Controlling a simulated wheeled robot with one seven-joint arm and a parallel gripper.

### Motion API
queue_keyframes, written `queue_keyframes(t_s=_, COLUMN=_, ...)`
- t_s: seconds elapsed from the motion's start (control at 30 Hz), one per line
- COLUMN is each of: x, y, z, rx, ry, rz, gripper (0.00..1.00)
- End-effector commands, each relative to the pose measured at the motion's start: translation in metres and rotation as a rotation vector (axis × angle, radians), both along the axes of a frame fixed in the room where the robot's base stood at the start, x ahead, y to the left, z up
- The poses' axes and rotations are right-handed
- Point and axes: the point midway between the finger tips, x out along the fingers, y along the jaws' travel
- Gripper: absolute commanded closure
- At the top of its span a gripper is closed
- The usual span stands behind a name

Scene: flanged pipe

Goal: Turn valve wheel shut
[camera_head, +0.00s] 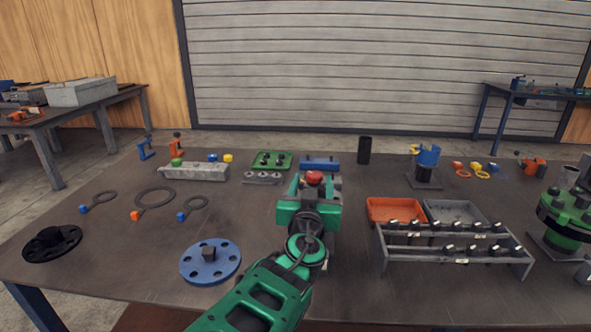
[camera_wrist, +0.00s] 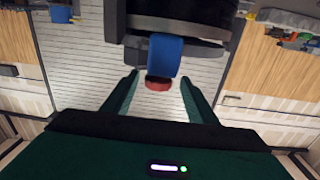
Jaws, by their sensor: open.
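The red valve wheel (camera_head: 314,178) shows just beyond my gripper in the head view. In the wrist view the red wheel (camera_wrist: 158,84) appears between my two fingers, against a blue part (camera_wrist: 165,54) and a large dark body. My gripper (camera_head: 309,196) is green and extends over the middle of the table. Its fingers also show in the wrist view (camera_wrist: 160,79), spread apart with the wheel between them in the picture. I cannot tell whether either finger touches it. My gripper hides much of what bears the wheel in the head view.
An orange tray (camera_head: 372,209) and a grey rack (camera_head: 383,262) of dark fittings stand to the right. A blue flange (camera_head: 225,266) lies left of my arm. A green flanged piece (camera_head: 562,232) stands at the right edge.

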Motion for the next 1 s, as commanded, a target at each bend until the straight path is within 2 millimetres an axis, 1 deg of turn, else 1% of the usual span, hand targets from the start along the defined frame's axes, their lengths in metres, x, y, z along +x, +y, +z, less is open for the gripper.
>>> queue_keyframes(t_s=0.03, x=0.009, y=-0.003, z=0.0, rx=0.001, ry=-0.001, rz=-0.003, gripper=0.47)
queue_keyframes(t_s=0.2, x=0.036, y=-0.009, z=0.001, rx=0.001, ry=-0.002, rz=-0.005, gripper=0.47)
queue_keyframes(t_s=0.4, x=0.059, y=-0.012, z=0.001, rx=0.003, ry=0.0, rz=-0.003, gripper=0.47)
queue_keyframes(t_s=0.6, x=0.067, y=-0.013, z=0.0, rx=0.002, ry=0.0, rz=-0.001, gripper=0.47)
queue_keyframes(t_s=0.83, x=0.067, y=-0.012, z=0.0, rx=0.002, ry=0.0, rz=0.0, gripper=0.47)
queue_keyframes(t_s=0.87, x=0.067, y=-0.012, z=0.0, rx=0.002, ry=0.0, rz=0.0, gripper=0.5)
queue_keyframes(t_s=0.9, x=0.067, y=-0.012, z=0.0, rx=0.002, ry=0.0, rz=0.0, gripper=0.59)
queue_keyframes(t_s=0.97, x=0.067, y=-0.012, z=0.0, rx=0.002, ry=0.0, rz=0.0, gripper=0.74)
queue_keyframes(t_s=1.0, x=0.067, y=-0.012, z=0.0, rx=0.002, ry=0.001, rz=0.0, gripper=0.83)
